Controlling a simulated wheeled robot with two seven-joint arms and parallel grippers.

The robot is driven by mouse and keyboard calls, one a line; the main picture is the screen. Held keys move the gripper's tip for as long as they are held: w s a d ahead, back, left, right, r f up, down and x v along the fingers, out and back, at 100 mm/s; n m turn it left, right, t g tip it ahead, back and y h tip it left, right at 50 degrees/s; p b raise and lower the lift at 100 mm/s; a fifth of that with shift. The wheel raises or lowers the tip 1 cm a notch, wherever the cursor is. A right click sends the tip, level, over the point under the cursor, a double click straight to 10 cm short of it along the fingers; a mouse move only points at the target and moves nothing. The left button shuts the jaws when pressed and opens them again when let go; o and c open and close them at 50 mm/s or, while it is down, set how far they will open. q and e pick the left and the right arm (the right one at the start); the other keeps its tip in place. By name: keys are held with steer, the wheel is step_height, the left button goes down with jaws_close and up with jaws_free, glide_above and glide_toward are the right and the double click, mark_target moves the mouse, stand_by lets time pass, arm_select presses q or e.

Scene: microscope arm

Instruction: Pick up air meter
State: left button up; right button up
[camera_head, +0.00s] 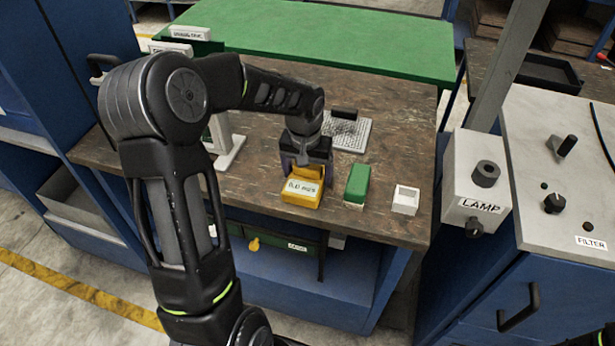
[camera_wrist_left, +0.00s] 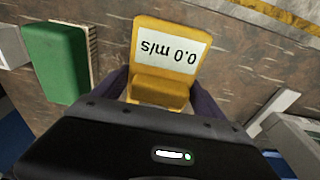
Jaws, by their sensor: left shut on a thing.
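The air meter (camera_head: 303,191) is a yellow device with a light display reading 0.0 m/s. It is at the front part of the brown worktop, and in the left wrist view (camera_wrist_left: 161,92) it shows between the jaws. My left gripper (camera_head: 305,168) comes down on it from behind and is shut on it, with a dark finger on each side. I cannot tell whether the meter still touches the worktop. The lower ends of the fingers are partly hidden.
A perforated grey plate (camera_head: 347,133) lies behind. A white stand (camera_head: 229,150) is at left. The LAMP box (camera_head: 476,185) and FILTER panel (camera_head: 560,180) are at right.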

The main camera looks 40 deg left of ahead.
arm_select(q)
steer(key=shift+c, duration=1.4)
step_height(320, 180, up, 10)
steer(key=shift+r+b, duration=0.1)
steer(key=shift+b, duration=0.6)
